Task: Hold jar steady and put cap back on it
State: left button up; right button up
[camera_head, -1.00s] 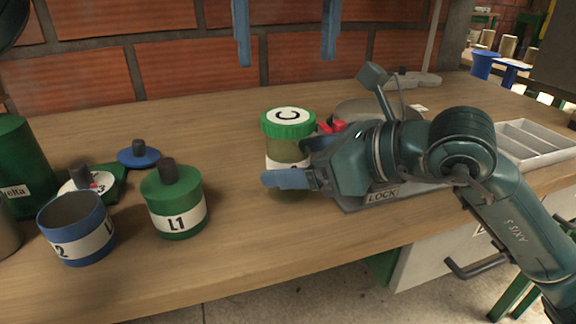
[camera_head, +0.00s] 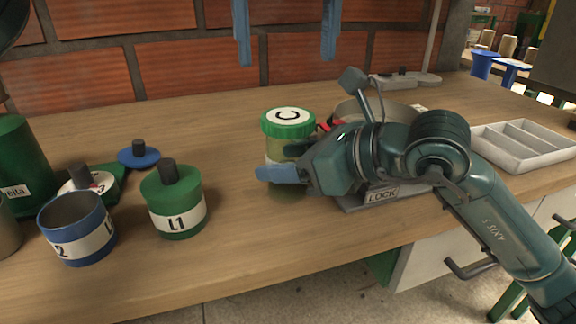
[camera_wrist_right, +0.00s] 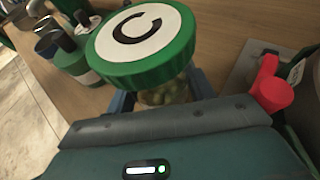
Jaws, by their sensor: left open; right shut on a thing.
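A clear jar (camera_head: 276,150) with greenish contents stands upright on the bench. A green cap (camera_head: 288,124) with a black C on a white disc sits on its top; I cannot tell how tightly it is seated. My right gripper (camera_head: 274,163) is shut on the jar's body below the cap. The wrist view also shows the cap (camera_wrist_right: 142,42) and the jar's body (camera_wrist_right: 166,94), with blue fingers on both sides. My left gripper (camera_head: 287,55) is open and empty, its two blue fingers hanging high above and behind the jar, against the wall.
A green L1 jar (camera_head: 178,215), an open blue jar (camera_head: 76,232) and a loose blue lid (camera_head: 138,158) stand to the left. A LOCK plate (camera_head: 384,196) and a red part are right of the jar, partly behind my right arm. A divided tray (camera_head: 525,145) is at far right.

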jog(key=c, duration=0.9)
pick_arm(q)
jog(key=n, duration=0.4)
pick_arm(e)
grip_shut()
pick_arm(q)
jog(key=n, duration=1.6)
jog(key=shift+n, duration=0.4)
jog(key=n, duration=1)
jog(key=shift+n, duration=0.4)
jog(key=n, duration=0.9)
